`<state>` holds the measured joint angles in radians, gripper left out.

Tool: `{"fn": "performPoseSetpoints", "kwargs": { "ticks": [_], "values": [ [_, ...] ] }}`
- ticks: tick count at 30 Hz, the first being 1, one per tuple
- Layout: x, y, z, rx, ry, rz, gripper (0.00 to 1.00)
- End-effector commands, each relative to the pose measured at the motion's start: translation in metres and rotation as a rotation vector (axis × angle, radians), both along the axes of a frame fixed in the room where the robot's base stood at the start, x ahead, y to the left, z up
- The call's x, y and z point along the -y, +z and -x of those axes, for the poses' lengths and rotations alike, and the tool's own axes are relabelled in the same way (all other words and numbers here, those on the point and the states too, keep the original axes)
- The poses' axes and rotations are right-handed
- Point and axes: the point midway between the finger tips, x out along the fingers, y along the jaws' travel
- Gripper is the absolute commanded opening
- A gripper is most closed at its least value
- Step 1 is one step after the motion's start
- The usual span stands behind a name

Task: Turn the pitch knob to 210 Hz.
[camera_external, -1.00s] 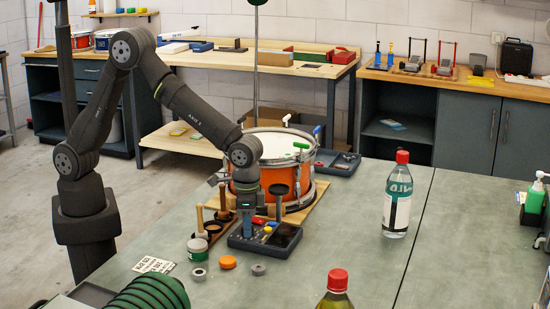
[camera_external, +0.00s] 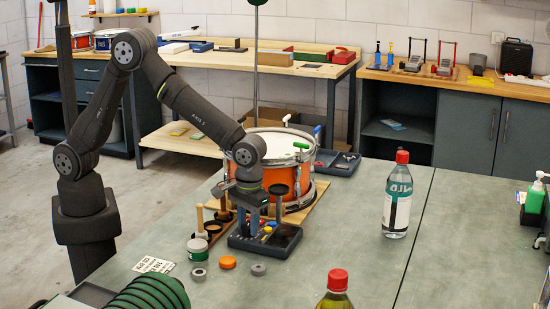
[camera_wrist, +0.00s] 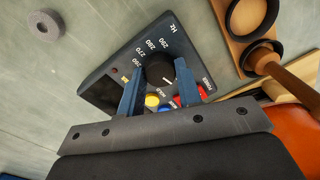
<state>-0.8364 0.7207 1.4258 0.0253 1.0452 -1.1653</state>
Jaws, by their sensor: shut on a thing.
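The dark pitch box (camera_wrist: 100,92) lies on the bench in front of the orange drum (camera_external: 275,180); it also shows in the external view (camera_external: 288,240). Its round black pitch knob (camera_wrist: 159,68) sits beside a white Hz scale, on which 290, 280, 270 and 260 are legible. A short white line on the knob points toward the lower right in the wrist view, away from those numbers. My gripper (camera_wrist: 159,80) points down at the box, its two blue fingers shut on the knob from both sides. The fingers hide part of the scale.
Yellow (camera_wrist: 152,100) and red (camera_wrist: 188,95) parts show on the box close to the fingers. A wooden holder with black rings (camera_wrist: 248,15) and a mallet handle is beside it. A grey ring (camera_wrist: 45,25) lies apart. A clear bottle (camera_external: 398,200) stands to the right.

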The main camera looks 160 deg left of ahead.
Motion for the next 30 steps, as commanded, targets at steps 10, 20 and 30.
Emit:
{"fn": "performPoseSetpoints", "kwargs": {
  "ticks": [10,20,30],
  "values": [
    [-0.0013,0.0016,-0.0003,0.002,0.078,-0.003,0.09],
    [-0.0014,0.0016,-0.0002,0.003,0.081,-0.004,0.09],
    [-0.0007,0.0007,0.0001,0.001,0.081,-0.002,0.53]
  ]
}}
